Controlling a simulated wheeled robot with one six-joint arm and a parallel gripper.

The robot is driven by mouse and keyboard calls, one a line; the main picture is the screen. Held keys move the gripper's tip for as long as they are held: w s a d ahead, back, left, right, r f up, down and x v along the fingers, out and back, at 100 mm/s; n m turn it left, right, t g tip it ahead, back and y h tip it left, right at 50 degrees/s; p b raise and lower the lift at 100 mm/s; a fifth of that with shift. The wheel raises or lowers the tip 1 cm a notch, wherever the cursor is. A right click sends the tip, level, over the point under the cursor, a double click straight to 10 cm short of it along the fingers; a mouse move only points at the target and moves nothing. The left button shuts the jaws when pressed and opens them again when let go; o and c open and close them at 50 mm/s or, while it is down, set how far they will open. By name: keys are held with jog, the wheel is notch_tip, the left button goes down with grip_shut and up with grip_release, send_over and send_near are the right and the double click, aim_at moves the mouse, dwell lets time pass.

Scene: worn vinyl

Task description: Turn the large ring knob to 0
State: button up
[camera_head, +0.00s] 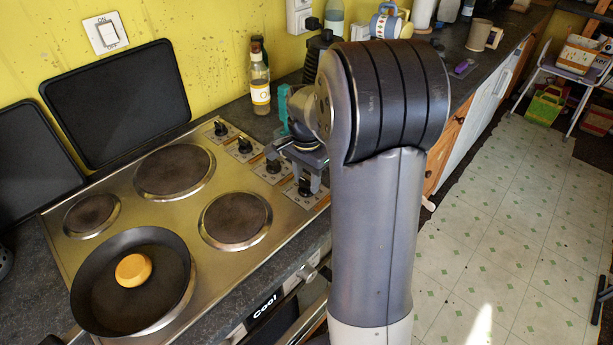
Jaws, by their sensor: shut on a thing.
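The steel hob has a row of black knobs along its right side. The two far knobs (219,127) and (245,145) stand clear of my gripper. My gripper (296,172) reaches down over the near end of the row and is shut on a stove knob there. The knob marks are too small to read. A large dark ring (174,172) is at the back of the hob, and another ring (235,219) is at the front right.
A black frying pan (98,292) with an orange round thing (134,270) sits at the front left of the hob. A small ring (91,215) lies behind it. A bottle (260,82) stands beyond the knobs. Dark trays (115,105) lean on the yellow wall.

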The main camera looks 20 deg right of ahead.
aim_at(306, 182)
jog(key=o, duration=1)
notch_tip(306, 182, up, 11)
jog(key=shift+f, duration=0.15)
dwell(0.4)
notch_tip(306, 182, down, 11)
jog(key=shift+f, duration=0.1)
jog(key=shift+r+m+b, duration=0.25)
jog(key=shift+m+b, duration=0.05)
jog(key=shift+m, duration=0.6)
